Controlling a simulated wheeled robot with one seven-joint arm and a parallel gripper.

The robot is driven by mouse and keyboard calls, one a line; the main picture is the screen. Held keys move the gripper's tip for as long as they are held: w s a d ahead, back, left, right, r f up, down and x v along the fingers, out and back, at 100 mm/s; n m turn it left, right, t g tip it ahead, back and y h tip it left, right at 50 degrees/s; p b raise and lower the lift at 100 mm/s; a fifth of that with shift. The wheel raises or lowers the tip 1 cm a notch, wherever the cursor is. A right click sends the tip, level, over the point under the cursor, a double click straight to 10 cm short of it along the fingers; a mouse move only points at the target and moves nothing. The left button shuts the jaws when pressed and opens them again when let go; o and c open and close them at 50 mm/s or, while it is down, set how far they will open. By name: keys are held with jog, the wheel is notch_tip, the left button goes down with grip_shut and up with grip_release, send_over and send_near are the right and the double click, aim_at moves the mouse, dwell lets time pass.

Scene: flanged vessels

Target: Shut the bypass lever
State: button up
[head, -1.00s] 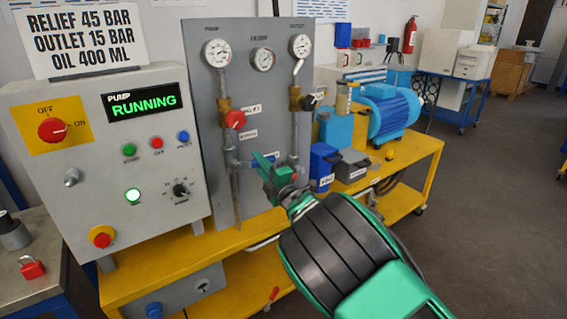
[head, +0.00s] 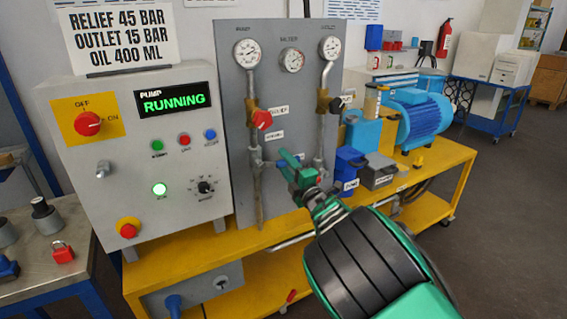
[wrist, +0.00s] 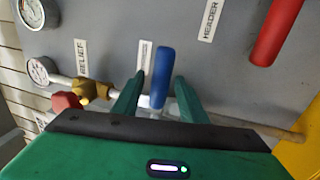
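In the wrist view a blue lever handle (wrist: 162,75) stands out from the grey panel between my two green fingers. A white label behind it is partly hidden and I cannot read it. My gripper (wrist: 158,98) is open, with one finger on each side of the handle and narrow gaps showing. In the head view my gripper (head: 292,163) is at the lower part of the panel, between the two vertical pipes, and hides most of the lever.
A red-knobbed brass valve (head: 262,118) sits on the left pipe. A red handle (wrist: 278,32) hangs at the upper right of the wrist view. The control box (head: 140,160) reads RUNNING. Blue and grey boxes (head: 378,172) stand right of my gripper on the yellow bench (head: 280,238).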

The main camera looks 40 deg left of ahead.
jog(key=v, duration=1)
jog(key=shift+d, duration=0.4)
jog(key=shift+f, duration=0.1)
